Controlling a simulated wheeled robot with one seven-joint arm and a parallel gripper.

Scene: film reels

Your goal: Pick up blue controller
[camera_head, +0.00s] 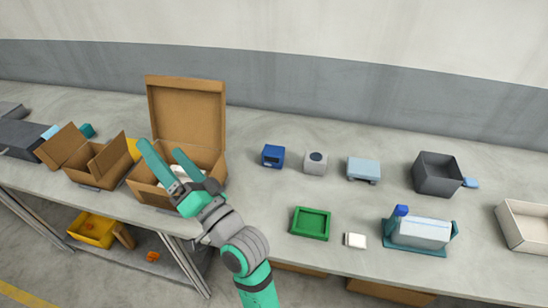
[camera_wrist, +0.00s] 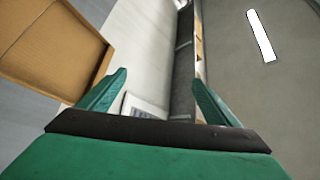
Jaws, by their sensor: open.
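The blue controller (camera_head: 273,156) is a small blue box with a dark panel on its front. It stands on the table right of the tall open cardboard box, in the head view. My gripper (camera_head: 168,165) is open, raised in front of the cardboard box and well to the left of the controller. In the wrist view my gripper (camera_wrist: 158,95) shows two green fingers spread apart with nothing held between them. The controller does not show in the wrist view.
The open cardboard box (camera_head: 186,103) stands left of the controller. A grey box with a round dark top (camera_head: 316,162) is close on its right, then a light blue device (camera_head: 364,169). A green tray (camera_head: 311,223) lies nearer the front. The table between is clear.

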